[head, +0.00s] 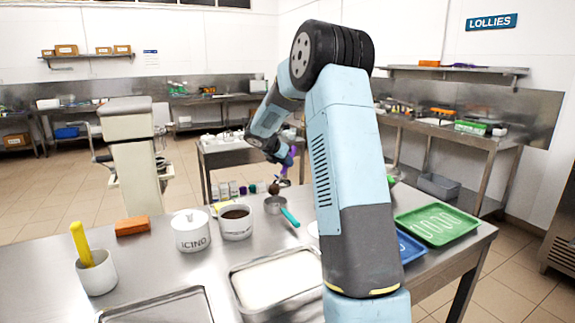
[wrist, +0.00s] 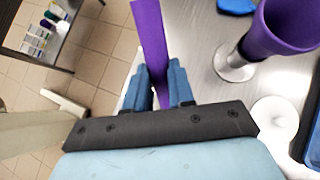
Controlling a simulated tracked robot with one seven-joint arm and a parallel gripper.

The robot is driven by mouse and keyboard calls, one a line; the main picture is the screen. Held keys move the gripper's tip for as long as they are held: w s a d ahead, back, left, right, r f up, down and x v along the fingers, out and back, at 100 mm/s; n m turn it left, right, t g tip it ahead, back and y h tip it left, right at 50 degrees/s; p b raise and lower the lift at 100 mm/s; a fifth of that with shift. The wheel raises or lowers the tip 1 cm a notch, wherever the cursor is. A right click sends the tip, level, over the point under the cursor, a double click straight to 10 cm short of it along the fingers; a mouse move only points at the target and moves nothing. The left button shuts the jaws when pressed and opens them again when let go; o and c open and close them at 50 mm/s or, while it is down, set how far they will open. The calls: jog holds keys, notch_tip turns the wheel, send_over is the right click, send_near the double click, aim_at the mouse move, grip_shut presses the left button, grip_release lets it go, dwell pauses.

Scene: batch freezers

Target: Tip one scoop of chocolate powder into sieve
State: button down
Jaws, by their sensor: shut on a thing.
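My gripper (head: 284,158) is shut on a purple handle (wrist: 150,45), which stands between its fingers in the wrist view. I take this to be the scoop; its bowl is out of the wrist view. In the head view a small dark brown lump (head: 274,188), seemingly the scoop's end with powder, shows just above a silver sieve (head: 272,205) with a teal handle (head: 290,217). I cannot tell whether they touch or whether powder is falling. A white pot of chocolate powder (head: 235,219) stands left of the sieve.
A white ICING pot (head: 192,232), an orange block (head: 132,226) and a white cup (head: 97,273) with a yellow handle stand to the left. Trays (head: 438,224) lie at the right. A purple cone-shaped thing (wrist: 285,25) stands right in the wrist view.

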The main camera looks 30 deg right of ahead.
jog(key=shift+s+a+r+t+h, duration=0.3)
jog(key=shift+a+r+h, duration=0.1)
jog(key=shift+a+h, duration=0.15)
jog(key=shift+s+a+r+t+h, duration=0.2)
jog(key=shift+s+a+t+h, duration=0.15)
jog(key=shift+a+h, duration=0.3)
jog(key=shift+s+a+r+t+h, duration=0.3)
jog(key=shift+a+t+h, duration=0.15)
jog(key=shift+h, duration=0.2)
jog(key=shift+s+a+r+t+h, duration=0.15)
jog(key=shift+s+a+t+h, duration=0.15)
jog(key=shift+a+h, duration=0.35)
jog(key=shift+s, duration=0.1)
